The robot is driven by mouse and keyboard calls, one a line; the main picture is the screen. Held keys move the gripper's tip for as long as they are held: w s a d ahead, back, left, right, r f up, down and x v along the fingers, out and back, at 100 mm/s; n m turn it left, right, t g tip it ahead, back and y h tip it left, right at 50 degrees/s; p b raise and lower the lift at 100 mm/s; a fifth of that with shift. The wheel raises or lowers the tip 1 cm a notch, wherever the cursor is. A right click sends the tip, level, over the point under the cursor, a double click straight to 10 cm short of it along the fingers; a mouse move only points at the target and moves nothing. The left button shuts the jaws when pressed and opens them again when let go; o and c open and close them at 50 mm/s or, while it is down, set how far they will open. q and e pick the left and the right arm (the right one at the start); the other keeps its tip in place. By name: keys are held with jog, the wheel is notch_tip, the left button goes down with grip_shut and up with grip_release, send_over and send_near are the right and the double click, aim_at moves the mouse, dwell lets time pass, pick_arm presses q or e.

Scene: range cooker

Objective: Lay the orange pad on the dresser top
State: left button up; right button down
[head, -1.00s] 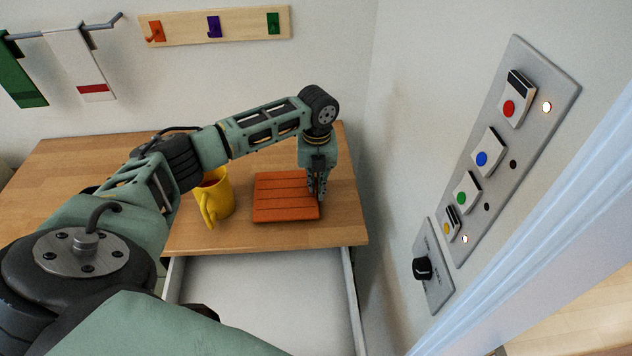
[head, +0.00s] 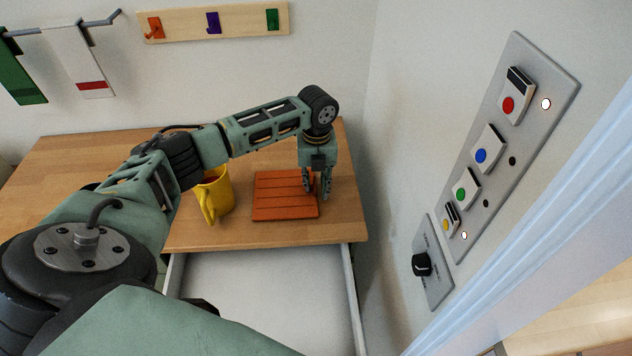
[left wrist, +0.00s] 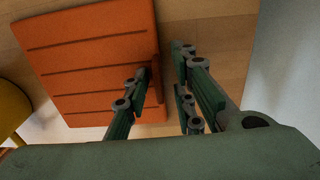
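The orange pad (head: 283,196) lies flat on the wooden dresser top (head: 345,205), near its front right. In the left wrist view the grooved orange pad (left wrist: 90,55) fills the upper left. My left gripper (head: 319,195) points down at the pad's right edge. Its fingers are apart, with one over the pad's edge and the other over bare wood. It also shows open in the left wrist view (left wrist: 170,95). Whether a finger touches the pad I cannot tell. My right gripper is not in view.
A yellow mug (head: 219,196) stands just left of the pad. An open, empty-looking drawer (head: 265,295) sticks out below the dresser's front edge. A wall with a button panel (head: 490,155) rises on the right. Coloured hooks (head: 213,23) hang on the back wall.

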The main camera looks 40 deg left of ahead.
pick_arm(q)
notch_tip(320, 180, up, 12)
jog(key=b, duration=0.3)
jog(key=shift+r, duration=0.15)
jog(key=shift+d, duration=0.1)
dwell(0.4)
